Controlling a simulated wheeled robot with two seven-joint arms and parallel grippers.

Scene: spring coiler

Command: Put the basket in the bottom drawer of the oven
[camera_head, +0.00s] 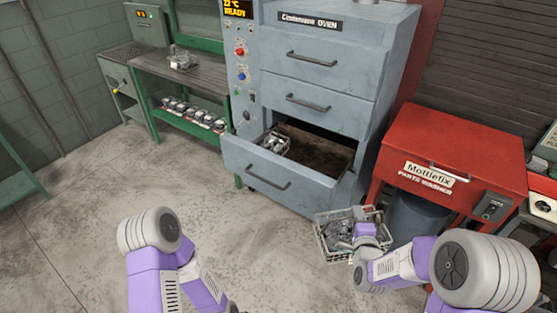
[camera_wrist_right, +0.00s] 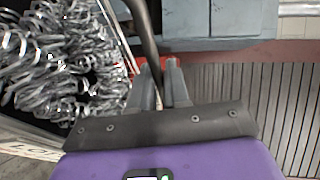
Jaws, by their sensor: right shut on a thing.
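The basket (camera_head: 330,254) is a light wire-sided crate filled with shiny metal coils, in front of and right of the oven. My right gripper (camera_head: 366,232) is at the basket's right side and shut on its dark handle. In the right wrist view the handle (camera_wrist_right: 147,35) runs between the fingertips (camera_wrist_right: 158,72), with the coils (camera_wrist_right: 62,70) to the left. The oven (camera_head: 325,48) is grey-blue. Its bottom drawer (camera_head: 262,176) is pulled open, and another small basket of metal parts (camera_head: 275,143) sits in its left end. My left gripper is out of the picture.
The red parts washer (camera_head: 455,150) stands right of the oven, with a dark bin (camera_head: 415,215) under it, close to the basket. A green bench (camera_head: 185,110) with metal parts stands left of the oven. The floor in front (camera_head: 90,200) is clear.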

